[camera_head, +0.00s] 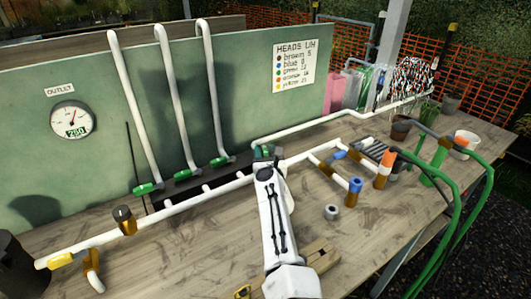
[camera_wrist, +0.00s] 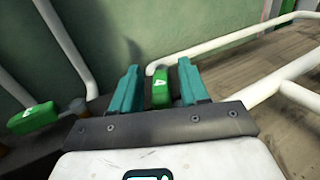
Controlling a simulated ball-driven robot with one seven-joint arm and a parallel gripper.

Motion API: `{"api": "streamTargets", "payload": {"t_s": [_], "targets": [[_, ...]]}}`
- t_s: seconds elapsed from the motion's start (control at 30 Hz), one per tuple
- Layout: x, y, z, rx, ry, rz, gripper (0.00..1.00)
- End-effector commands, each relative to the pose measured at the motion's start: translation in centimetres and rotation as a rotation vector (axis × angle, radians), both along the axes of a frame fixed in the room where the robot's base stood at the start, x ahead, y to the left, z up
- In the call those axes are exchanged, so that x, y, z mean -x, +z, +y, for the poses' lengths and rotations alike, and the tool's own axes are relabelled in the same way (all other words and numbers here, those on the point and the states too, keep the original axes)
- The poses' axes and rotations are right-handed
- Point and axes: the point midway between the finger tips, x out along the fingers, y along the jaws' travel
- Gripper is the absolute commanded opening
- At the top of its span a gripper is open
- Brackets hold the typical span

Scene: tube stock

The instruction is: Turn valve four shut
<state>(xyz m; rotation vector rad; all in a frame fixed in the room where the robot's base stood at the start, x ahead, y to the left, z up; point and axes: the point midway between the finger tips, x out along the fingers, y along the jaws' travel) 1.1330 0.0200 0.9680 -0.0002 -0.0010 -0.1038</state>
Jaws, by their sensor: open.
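Valve four is a green block handle marked "4" (camera_wrist: 161,88), seen in the wrist view at the end of a white pipe. My gripper (camera_wrist: 154,85) is open, with one teal finger on each side of this handle; I cannot tell whether they touch it. In the head view my gripper (camera_head: 264,152) is at the pipe junction near the green panel, and it hides most of the valve. Three other green valve handles stand to its left: the left one (camera_head: 146,188), the middle one (camera_head: 183,174) and the right one (camera_head: 220,161). The right one also shows in the wrist view (camera_wrist: 33,118).
White pipes (camera_head: 190,202) run across the wooden table (camera_head: 215,250). An outlet gauge (camera_head: 72,119) hangs on the green panel (camera_head: 95,90). A blue-capped fitting (camera_head: 354,189), an orange-and-white fitting (camera_head: 384,168) and a loose grey ring (camera_head: 331,212) stand right of my arm.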

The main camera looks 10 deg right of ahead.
Motion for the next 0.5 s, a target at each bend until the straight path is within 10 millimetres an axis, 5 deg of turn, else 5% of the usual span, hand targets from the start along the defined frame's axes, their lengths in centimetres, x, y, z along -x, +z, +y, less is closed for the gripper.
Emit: {"api": "streamTargets", "payload": {"t_s": [0.27,0.5], "targets": [[1.3,0.2,0.3,-0.001,0.002,0.001,0.45],[5.2,0.4,0.7,0.002,0.003,0.001,0.45]]}}
